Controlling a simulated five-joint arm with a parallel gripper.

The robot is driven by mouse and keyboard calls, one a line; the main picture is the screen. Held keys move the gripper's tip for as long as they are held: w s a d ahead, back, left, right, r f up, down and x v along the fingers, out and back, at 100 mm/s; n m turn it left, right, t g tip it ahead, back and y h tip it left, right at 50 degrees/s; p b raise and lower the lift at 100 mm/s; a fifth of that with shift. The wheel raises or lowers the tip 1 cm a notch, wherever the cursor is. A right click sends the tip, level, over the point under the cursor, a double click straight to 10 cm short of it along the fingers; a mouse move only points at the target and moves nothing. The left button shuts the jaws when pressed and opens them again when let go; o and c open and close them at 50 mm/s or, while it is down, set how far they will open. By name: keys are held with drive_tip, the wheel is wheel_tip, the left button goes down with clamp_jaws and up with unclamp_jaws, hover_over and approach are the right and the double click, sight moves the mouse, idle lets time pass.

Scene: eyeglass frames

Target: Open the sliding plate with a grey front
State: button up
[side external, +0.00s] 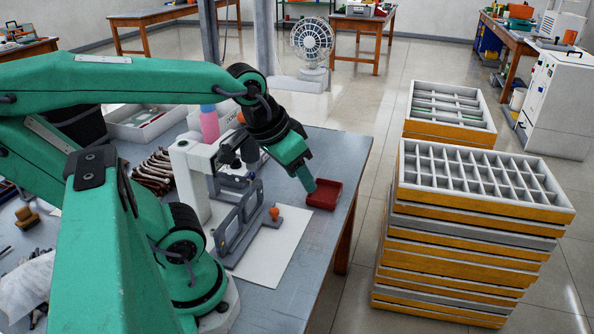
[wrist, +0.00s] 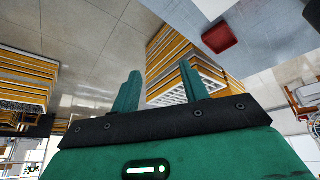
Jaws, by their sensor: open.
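A grey slotted plate (side external: 238,222) stands upright in a fixture on a white sheet on the bench. A small orange knob (side external: 274,213) sits at its right. Grey-fronted layers (side external: 475,224) also show among the orange ones in the stack at right; I cannot tell which grey front is the sliding plate's. My gripper (side external: 308,186) points down beside a red tray (side external: 323,196), right of the fixture and apart from it. In the wrist view my gripper (wrist: 159,76) is open, with nothing between its fingers.
A white machine (side external: 190,180) stands left of the fixture, with a pink bottle (side external: 209,122) behind. The red tray shows in the wrist view (wrist: 219,36). The bench (side external: 345,160) ends just right of it. Open floor (side external: 350,285) separates bench and stack.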

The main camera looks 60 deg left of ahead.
drive_tip(key=w+a+f+n+g, duration=0.3)
drive_tip(key=a+f+n, duration=0.3)
drive_tip(key=a+n, duration=0.25)
drive_tip(key=n+g, duration=0.2)
drive_tip(key=n, duration=0.6)
hover_over(274, 210)
wheel_tip(274, 210, down, 6)
drive_tip(key=shift+f, duration=0.25)
drive_tip(key=shift+f, duration=0.1)
drive_tip(key=shift+f, duration=3.75)
clamp_jaws()
